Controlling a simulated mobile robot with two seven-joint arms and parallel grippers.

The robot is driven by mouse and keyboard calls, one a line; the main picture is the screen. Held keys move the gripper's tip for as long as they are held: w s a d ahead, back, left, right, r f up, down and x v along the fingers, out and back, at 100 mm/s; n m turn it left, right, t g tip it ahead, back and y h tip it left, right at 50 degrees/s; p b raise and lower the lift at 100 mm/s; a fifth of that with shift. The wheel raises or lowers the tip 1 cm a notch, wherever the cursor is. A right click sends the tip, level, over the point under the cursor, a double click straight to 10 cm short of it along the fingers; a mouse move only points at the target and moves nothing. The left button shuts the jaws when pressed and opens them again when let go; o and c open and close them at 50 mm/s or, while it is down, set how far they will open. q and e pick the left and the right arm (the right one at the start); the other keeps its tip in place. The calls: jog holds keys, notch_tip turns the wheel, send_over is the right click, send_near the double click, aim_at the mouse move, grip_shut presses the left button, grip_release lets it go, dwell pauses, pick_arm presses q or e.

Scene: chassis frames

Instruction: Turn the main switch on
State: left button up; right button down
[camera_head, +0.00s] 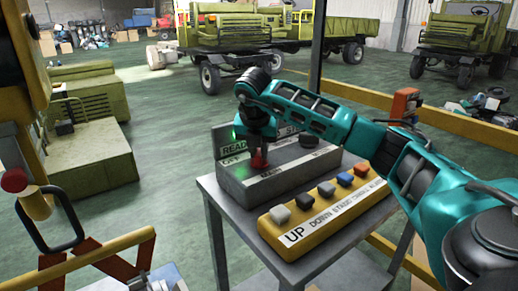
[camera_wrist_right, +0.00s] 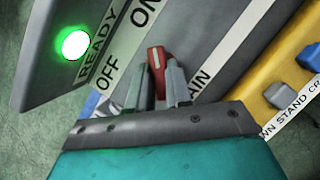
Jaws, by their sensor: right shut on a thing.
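The main switch is a red knob with a white pointer line (camera_wrist_right: 156,58) on the grey control box (camera_head: 290,175). Labels OFF, ON and MAIN lie around it, and the pointer is toward the top of the right wrist view, near the ON side; its exact setting is hard to tell. My right gripper (camera_wrist_right: 161,85) has its two fingers on either side of the knob, shut on it. In the head view, my right gripper (camera_head: 260,150) reaches down over the box, and the red knob (camera_head: 258,162) shows below it. My left gripper is not in view.
A green lamp (camera_wrist_right: 75,45) is lit beside the READY label. A yellow button box (camera_head: 280,233) with several coloured buttons stands in front on the same grey table (camera_head: 222,200). Yellow rails run behind the table. Yellow machinery (camera_head: 20,80) stands at left.

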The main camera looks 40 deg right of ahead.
jog(key=shift+s+a+f, duration=0.1)
jog(key=shift+s+f, duration=0.05)
jog(key=shift+f, duration=0.2)
jog(key=c, duration=1.3)
grip_release()
jog(key=shift+o, duration=1.3)
jog(key=shift+r, duration=0.6)
jog(key=p+v, duration=0.1)
jog(key=v, duration=1.1)
jog(key=shift+p, duration=0.35)
jog(key=shift+a, duration=0.1)
